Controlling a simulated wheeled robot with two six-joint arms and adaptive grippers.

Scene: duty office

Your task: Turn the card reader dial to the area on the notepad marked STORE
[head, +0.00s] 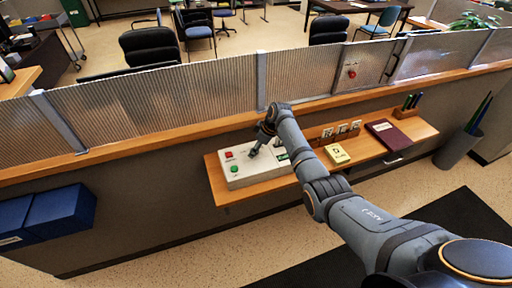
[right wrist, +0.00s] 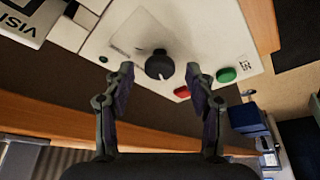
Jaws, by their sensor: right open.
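The card reader (head: 238,181) is a pale box on the wooden shelf, with red and green buttons at its left end. Its black round dial (right wrist: 158,66) shows in the right wrist view, with a white mark on its lower edge; in the head view my gripper hides most of it. My right gripper (head: 263,146) is over the box. In the right wrist view, my right gripper (right wrist: 160,70) is open, with one finger on each side of the dial and a gap at both sides. The yellow notepad (head: 337,154) lies right of the box; its writing is too small to read.
The shelf (head: 413,128) also holds small white-faced items (head: 342,129), a dark red book (head: 388,134) and a pen holder (head: 408,108). A ribbed glass partition (head: 170,100) stands behind. Blue boxes (head: 60,212) are at the left, a grey bin (head: 458,148) at the right.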

